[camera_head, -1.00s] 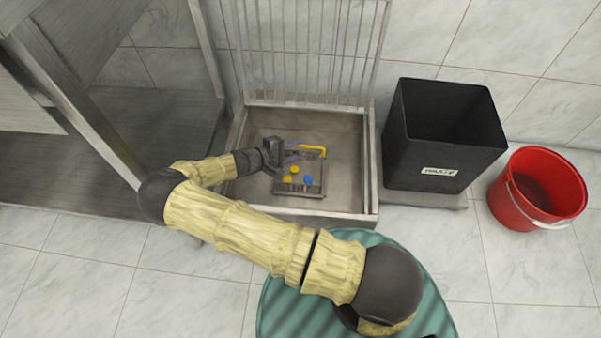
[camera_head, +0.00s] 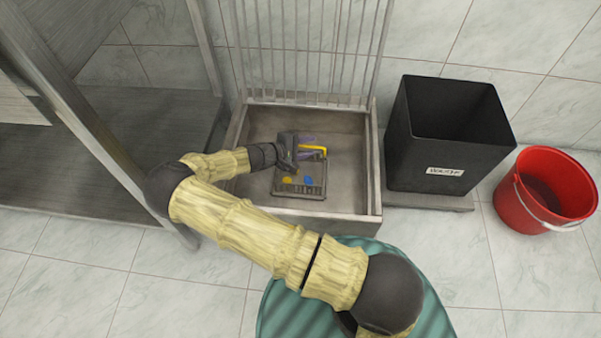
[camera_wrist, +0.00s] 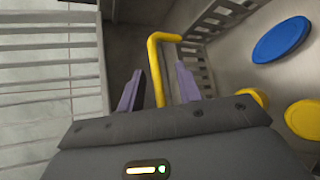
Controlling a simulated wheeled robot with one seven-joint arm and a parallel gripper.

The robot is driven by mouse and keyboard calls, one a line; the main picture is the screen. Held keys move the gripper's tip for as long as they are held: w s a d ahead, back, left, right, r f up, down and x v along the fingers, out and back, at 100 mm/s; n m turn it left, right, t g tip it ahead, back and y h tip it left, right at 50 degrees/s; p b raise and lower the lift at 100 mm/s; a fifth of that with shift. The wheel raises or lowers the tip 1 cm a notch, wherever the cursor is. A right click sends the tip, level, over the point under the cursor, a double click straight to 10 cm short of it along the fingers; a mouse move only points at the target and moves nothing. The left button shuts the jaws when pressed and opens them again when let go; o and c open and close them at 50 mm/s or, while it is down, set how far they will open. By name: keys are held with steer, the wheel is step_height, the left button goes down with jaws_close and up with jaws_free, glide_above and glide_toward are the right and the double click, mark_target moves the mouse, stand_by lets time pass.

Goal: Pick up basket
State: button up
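The basket (camera_head: 318,189) is a small grey slatted container with a yellow handle (camera_head: 321,150). It stands on the floor of the grey metal bin and holds blue and yellow caps. In the wrist view its slatted wall (camera_wrist: 200,66) is on the right, and the yellow handle (camera_wrist: 156,75) shows between my fingers. My gripper (camera_head: 306,148) is over the back part of the basket. Its purple fingers (camera_wrist: 158,88) are apart, one on each side of the handle, with a gap visible to both. I cannot tell whether the fingertips are level with the handle.
The bin (camera_head: 235,150) has raised walls and an upright barred rack (camera_head: 305,50) behind. A black waste box (camera_head: 425,160) stands to its right, then a red bucket (camera_head: 525,205). A metal table frame (camera_head: 80,115) is on the left.

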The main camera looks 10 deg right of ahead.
stand_by(0.4)
jaws_close()
steer(key=shift+r, duration=0.1)
step_height(320, 180, up, 18)
steer(key=p, duration=1)
steer(key=shift+s+d+p, duration=0.1)
steer(key=shift+p, duration=0.2)
